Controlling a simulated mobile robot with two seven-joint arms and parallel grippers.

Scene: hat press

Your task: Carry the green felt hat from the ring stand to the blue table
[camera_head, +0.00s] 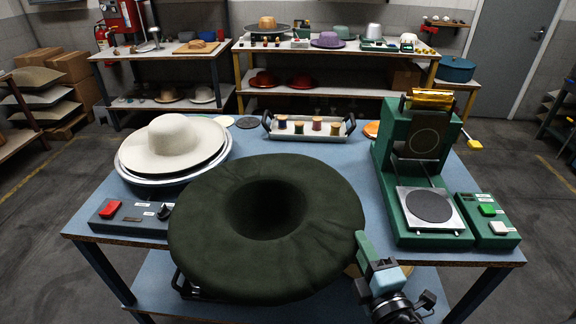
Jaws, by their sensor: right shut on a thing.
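The dark green felt hat (320,215) is in the front middle, its wide brim spread out and the hollow of its crown facing up. It hides part of the blue table (330,165) and its front edge. My right gripper (364,246) is shut on the hat's right brim edge. I cannot tell whether the hat touches the table. My left gripper is not in view. I cannot make out a ring stand; a dark frame-like part shows under the hat's lower left edge.
A cream hat (172,140) sits on a round base at the table's left, behind a control box (125,215) with a red button. A spool tray (310,130) stands at the back. A green press (418,170) and its button box (487,220) stand right. Bare tabletop lies behind the hat.

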